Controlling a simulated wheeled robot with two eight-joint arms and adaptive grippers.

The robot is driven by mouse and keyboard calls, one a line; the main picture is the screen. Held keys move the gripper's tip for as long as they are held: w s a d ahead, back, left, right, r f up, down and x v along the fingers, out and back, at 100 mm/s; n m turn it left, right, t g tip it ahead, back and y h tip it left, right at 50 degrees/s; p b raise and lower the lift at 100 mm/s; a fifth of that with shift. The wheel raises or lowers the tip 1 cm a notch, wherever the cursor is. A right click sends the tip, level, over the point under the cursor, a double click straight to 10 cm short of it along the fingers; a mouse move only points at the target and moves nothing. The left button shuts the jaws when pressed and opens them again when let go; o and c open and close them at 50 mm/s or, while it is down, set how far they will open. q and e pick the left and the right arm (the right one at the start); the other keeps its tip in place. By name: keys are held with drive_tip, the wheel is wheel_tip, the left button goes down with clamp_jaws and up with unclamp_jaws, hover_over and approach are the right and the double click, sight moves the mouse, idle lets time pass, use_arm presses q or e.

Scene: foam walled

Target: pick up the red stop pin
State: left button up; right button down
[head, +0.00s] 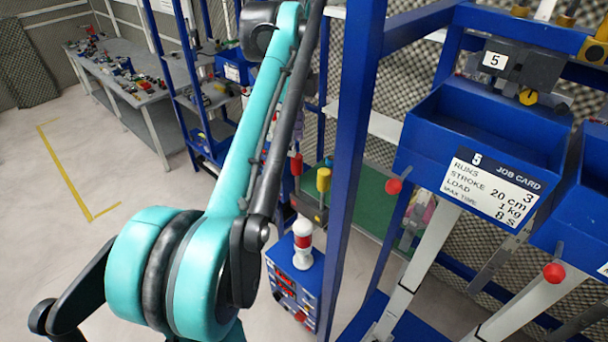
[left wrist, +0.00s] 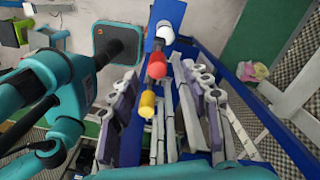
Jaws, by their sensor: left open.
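In the head view, a red pin (head: 297,163) stands upright beside a yellow pin (head: 323,180), both at a dark grey holder (head: 311,208) behind my left arm. In the left wrist view, the red pin (left wrist: 157,67) and the yellow pin (left wrist: 147,104) show in a line between the fingers. My left gripper (left wrist: 160,73) is open, with its grey-purple fingers spread on either side of them. I see no contact with the red pin; how far below the fingertips it stands is hard to tell. The left gripper is not clearly visible in the head view.
A white object with a red band (head: 303,242) stands on a blue cabinet (head: 285,275) near the pins. A blue upright post (head: 351,130) is close on the right. Blue bins (head: 425,130) with red knobs (head: 394,186) fill the right side. Open floor lies left.

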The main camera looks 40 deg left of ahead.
sight(298, 156)
use_arm(q)
drive_tip(key=shift+s+d+f, duration=0.1)
drive_tip(key=shift+s+f, duration=0.1)
drive_tip(key=shift+f, duration=0.25)
drive_tip(key=shift+s+d+f, duration=0.1)
drive_tip(key=shift+s+f, duration=0.1)
drive_tip(key=shift+f, duration=0.2)
drive_tip(key=f, duration=0.1)
drive_tip(key=f+p, duration=0.1)
drive_tip(key=f, duration=0.2)
drive_tip(key=shift+w+d+f, duration=0.25)
drive_tip(key=shift+w+f, duration=0.15)
drive_tip(key=shift+s, duration=0.2)
drive_tip(key=shift+w, duration=0.1)
clamp_jaws()
